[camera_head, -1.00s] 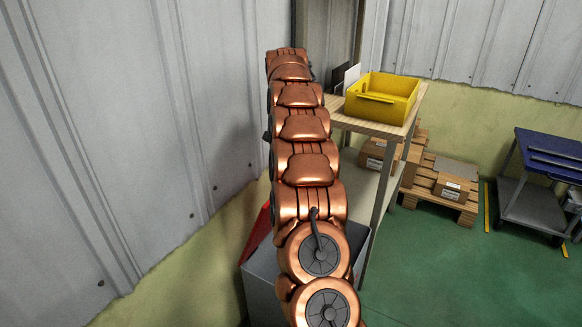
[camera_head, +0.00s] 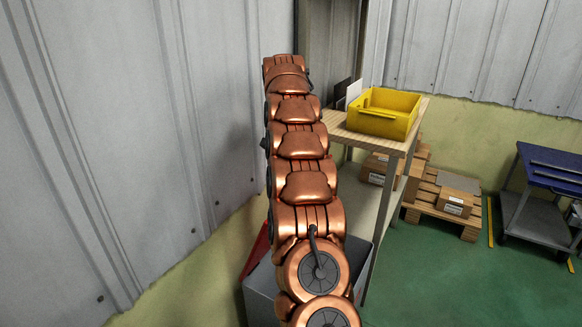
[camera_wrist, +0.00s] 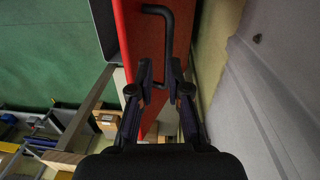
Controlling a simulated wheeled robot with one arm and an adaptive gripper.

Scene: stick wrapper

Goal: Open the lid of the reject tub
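The reject tub is a grey box (camera_head: 262,293), low in the head view and partly hidden behind my copper arm. Its red lid (camera_head: 256,252) shows as a narrow, steeply tilted strip at the tub's left, on the wall side. In the wrist view the red lid (camera_wrist: 132,35) fills the upper middle, with a black bar handle (camera_wrist: 168,35) on its face. The tub's grey edge (camera_wrist: 103,30) lies to its left. My gripper (camera_wrist: 161,78) has its fingers apart, with the handle's lower end appearing between them. Contact cannot be told. The head view hides the gripper.
A grey corrugated wall (camera_head: 130,150) stands close on the left. A wooden-topped table (camera_head: 395,143) with a yellow bin (camera_head: 383,112) stands right of my arm. Farther back are a pallet with cartons (camera_head: 455,200) and a blue-topped cart (camera_head: 550,165). Green floor (camera_head: 430,270) is free at right.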

